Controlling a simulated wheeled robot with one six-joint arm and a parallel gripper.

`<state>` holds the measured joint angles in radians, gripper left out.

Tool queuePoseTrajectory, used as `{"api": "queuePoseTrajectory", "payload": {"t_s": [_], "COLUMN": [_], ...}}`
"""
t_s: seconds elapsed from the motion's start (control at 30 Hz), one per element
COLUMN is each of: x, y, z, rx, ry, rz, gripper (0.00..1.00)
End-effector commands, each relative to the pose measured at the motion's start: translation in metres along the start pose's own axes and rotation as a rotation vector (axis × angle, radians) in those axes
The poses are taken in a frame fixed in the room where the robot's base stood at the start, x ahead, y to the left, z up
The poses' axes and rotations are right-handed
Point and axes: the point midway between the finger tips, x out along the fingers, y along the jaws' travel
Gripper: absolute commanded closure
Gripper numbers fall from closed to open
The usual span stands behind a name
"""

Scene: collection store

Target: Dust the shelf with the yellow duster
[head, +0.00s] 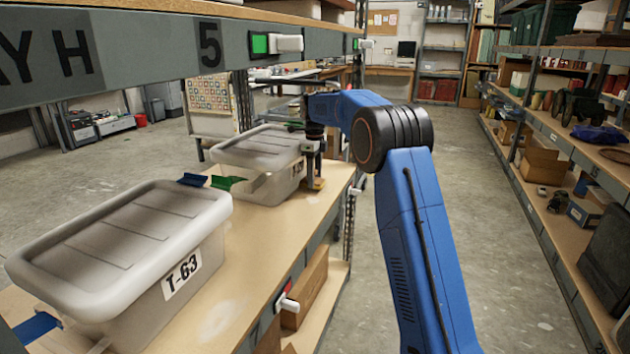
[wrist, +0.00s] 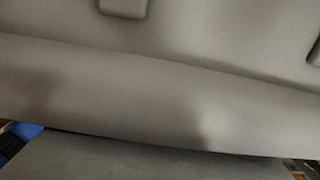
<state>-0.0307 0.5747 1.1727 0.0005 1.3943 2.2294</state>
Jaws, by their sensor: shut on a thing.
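My gripper (head: 314,168) points down beside the right end of the far lidded bin (head: 262,148), close above the shelf board (head: 232,306). It is shut on a small yellowish thing (head: 318,184) at its tips, which looks like the yellow duster; little of it shows and its shape is unclear. I cannot tell whether it touches the board. The wrist view is filled by a close grey plastic surface (wrist: 120,90), and the fingertips and duster do not show there.
A near lidded bin (head: 125,240) labelled T-63 stands on the same board. Blue (head: 192,180) and green (head: 227,183) tabs stick out between the bins. A grey shelf beam (head: 150,55) runs above. The board's front is bare; the aisle floor (head: 510,270) is clear.

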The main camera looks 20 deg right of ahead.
Motion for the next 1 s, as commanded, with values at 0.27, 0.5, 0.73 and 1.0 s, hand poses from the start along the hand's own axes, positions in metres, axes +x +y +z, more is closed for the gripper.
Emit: {"api": "queuePoseTrajectory", "payload": {"t_s": [0.27,0.5,0.73,1.0], "x": [-0.023,-0.041,-0.045,-0.048], "y": [-0.001,-0.001,0.0,0.0], "z": [0.0,0.0,0.0,0.0], "rx": [0.0,0.0,0.0,0.0], "ry": [-0.001,-0.001,0.0,-0.001], "rz": [-0.002,-0.002,0.0,-0.001], "gripper": [0.78,0.78,0.78,0.78]}}
